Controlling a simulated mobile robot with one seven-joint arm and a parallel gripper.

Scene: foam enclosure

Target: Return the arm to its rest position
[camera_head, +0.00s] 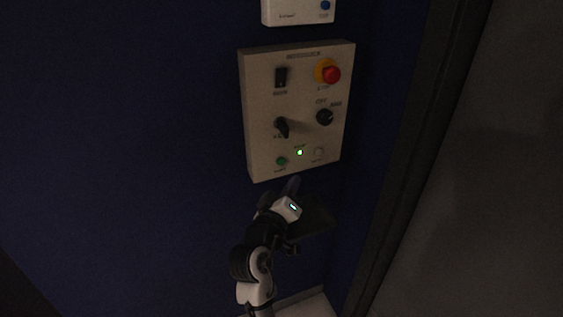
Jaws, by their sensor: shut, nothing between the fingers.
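My arm rises from the bottom middle of the head view, white and black. My gripper (292,186) is at its upper end, just below the lower edge of the control panel (262,100). The fingers are small and dark in this light, and they look closed with nothing held. I cannot tell whether the fingertips touch the panel.
The beige panel carries a red button on yellow (331,74), a black rocker switch (281,77), black knobs, and a lit green light (299,153). A white box (290,12) is above. The wall is dark blue; a dark frame edge (415,150) runs at right. Open wall lies left.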

